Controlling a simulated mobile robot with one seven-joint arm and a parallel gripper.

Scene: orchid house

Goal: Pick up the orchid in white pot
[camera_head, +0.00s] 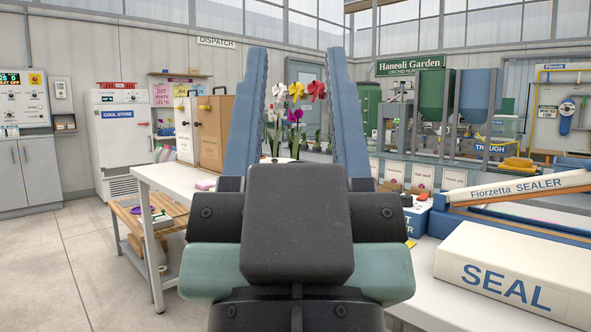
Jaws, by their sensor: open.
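My gripper (297,52) is open, with its two blue fingers pointing up and away in the middle of the view. Nothing is between the fingertips. Several orchid blooms show farther off in the gap between the fingers: a white flower (278,105), yellow flowers (296,90), red flowers (317,90) and a purple flower (294,115). The pots are hidden behind the body of my gripper. I cannot tell which orchid stands in a white pot.
A white counter (430,283) at right bears a white SEAL box (513,273) and the blue-and-cream sealer (520,188). A white cool store (120,140) stands at the back left. The floor (70,270) at front left is clear.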

